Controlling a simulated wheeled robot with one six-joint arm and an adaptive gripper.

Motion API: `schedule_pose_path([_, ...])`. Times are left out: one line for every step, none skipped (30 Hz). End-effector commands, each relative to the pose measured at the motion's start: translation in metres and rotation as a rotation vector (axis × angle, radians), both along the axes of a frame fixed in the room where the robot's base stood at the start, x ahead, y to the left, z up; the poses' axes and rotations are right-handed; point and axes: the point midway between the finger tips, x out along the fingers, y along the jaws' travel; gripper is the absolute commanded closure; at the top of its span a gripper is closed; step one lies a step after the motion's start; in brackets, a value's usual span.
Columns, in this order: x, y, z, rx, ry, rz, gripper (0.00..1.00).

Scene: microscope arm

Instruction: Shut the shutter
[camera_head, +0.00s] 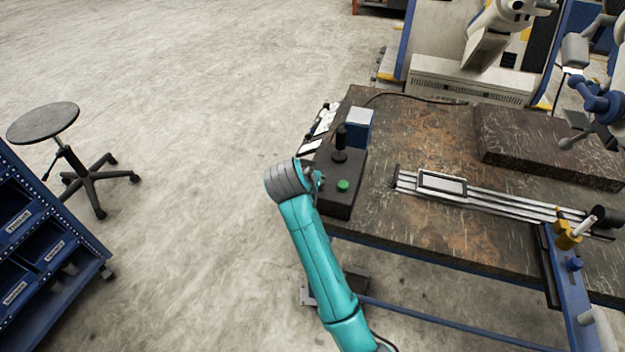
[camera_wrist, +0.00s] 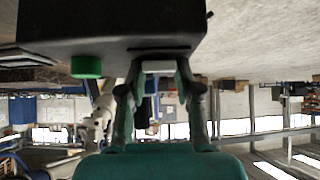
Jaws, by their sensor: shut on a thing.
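A black control box (camera_head: 337,208) stands at the table's left end, with a green button (camera_head: 343,185) and a black joystick (camera_head: 341,145) on top. My gripper (camera_head: 318,178) is at the box's left side, partly hidden by my own wrist. In the wrist view the box (camera_wrist: 110,30) fills the upper left and the button (camera_wrist: 87,67) is left of the fingers. The fingers are shut on a small pale grey piece (camera_wrist: 157,66) by a dark slot in the box. I cannot tell for sure that this piece is the shutter.
The worktable (camera_head: 420,135) carries a metal rail with a slide (camera_head: 442,183), a dark slab (camera_head: 550,145) and a small blue-and-white box (camera_head: 359,125). A microscope (camera_head: 490,40) stands behind. A stool (camera_head: 45,121) and blue bin rack (camera_head: 40,235) are left, with clear floor between.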

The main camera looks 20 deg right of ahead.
Motion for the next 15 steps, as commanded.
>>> schedule_pose_path([0.0009,-0.0007,0.0004,0.005,0.009,0.001,1.0])
schedule_pose_path([0.0007,-0.0007,0.0004,0.008,0.013,0.001,1.0])
schedule_pose_path([0.0007,-0.0005,0.0003,0.011,0.016,0.001,1.0])
schedule_pose_path([0.0006,-0.0004,0.0001,0.011,0.017,0.001,1.0])
schedule_pose_path([0.0005,-0.0003,0.0001,0.011,0.018,0.001,1.0])
schedule_pose_path([0.0004,-0.0003,0.0001,0.011,0.017,0.001,1.0])
schedule_pose_path([0.0005,-0.0002,0.0001,0.011,0.017,0.001,1.0])
schedule_pose_path([0.0005,-0.0003,0.0001,0.011,0.017,0.001,1.0])
schedule_pose_path([0.0005,-0.0003,0.0001,0.01,0.016,0.001,1.0])
schedule_pose_path([0.0005,-0.0003,0.0001,0.01,0.016,0.001,1.0])
schedule_pose_path([0.0005,-0.0004,0.0002,0.011,0.016,0.001,1.0])
schedule_pose_path([0.0006,-0.0003,0.0002,0.011,0.015,0.001,0.57])
schedule_pose_path([0.0005,-0.0003,0.0003,0.011,0.015,0.001,0.49])
schedule_pose_path([0.0005,-0.0003,0.0003,0.011,0.015,0.001,0.42])
schedule_pose_path([0.0005,-0.0003,0.0003,0.01,0.015,0.001,0.42])
